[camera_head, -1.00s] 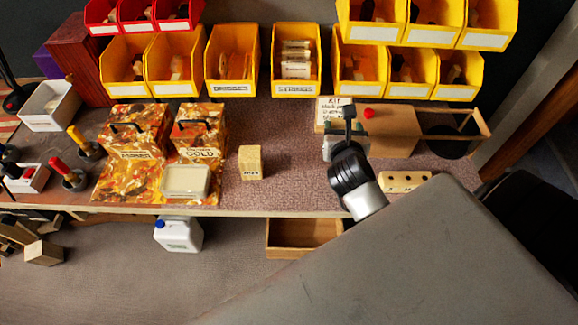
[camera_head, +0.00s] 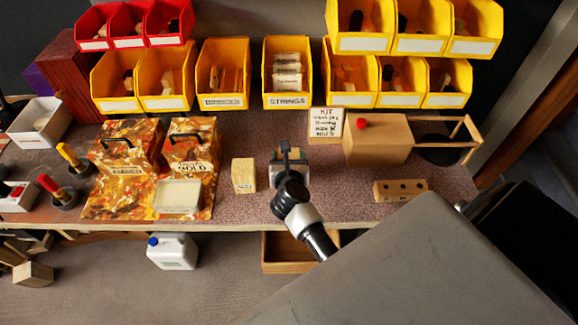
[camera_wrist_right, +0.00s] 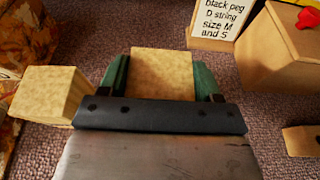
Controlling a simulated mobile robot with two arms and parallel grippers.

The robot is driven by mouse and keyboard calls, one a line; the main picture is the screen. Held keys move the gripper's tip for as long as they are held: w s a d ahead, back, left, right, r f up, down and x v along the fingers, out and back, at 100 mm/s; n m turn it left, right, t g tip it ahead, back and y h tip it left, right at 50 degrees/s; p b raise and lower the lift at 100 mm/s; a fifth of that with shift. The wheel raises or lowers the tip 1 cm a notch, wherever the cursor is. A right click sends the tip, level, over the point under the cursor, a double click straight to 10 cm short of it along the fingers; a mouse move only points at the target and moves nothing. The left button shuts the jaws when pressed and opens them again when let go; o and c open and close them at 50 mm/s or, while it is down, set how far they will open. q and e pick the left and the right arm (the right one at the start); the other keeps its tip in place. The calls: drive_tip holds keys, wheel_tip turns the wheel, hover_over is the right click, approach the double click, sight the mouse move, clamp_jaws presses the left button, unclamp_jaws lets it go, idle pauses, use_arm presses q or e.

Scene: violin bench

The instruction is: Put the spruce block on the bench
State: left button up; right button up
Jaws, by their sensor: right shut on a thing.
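A pale wooden block, which I take to be the spruce block (camera_wrist_right: 162,72), sits between the green fingers of my right gripper (camera_wrist_right: 161,78) in the right wrist view. The gripper is shut on it. In the head view my right gripper (camera_head: 289,157) is over the front part of the bench (camera_head: 330,185) and mostly hides the block. I cannot tell whether the block touches the bench. A similar wooden block (camera_head: 244,175) with an unreadable label stands on the bench just left of the gripper; it also shows in the right wrist view (camera_wrist_right: 48,93). My left gripper is out of view.
A kit card (camera_head: 325,122), a wooden box with a red knob (camera_head: 378,139) and a holed block (camera_head: 400,190) stand to the right. Marbled boxes (camera_head: 128,150) are to the left. Yellow bins (camera_head: 288,100) line the back. An open drawer (camera_head: 280,248) is below the front edge.

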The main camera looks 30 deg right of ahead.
drive_tip(key=shift+f, duration=1.45)
drive_tip(key=shift+b, duration=0.3)
drive_tip(key=shift+f, duration=0.2)
drive_tip(key=o, duration=1)
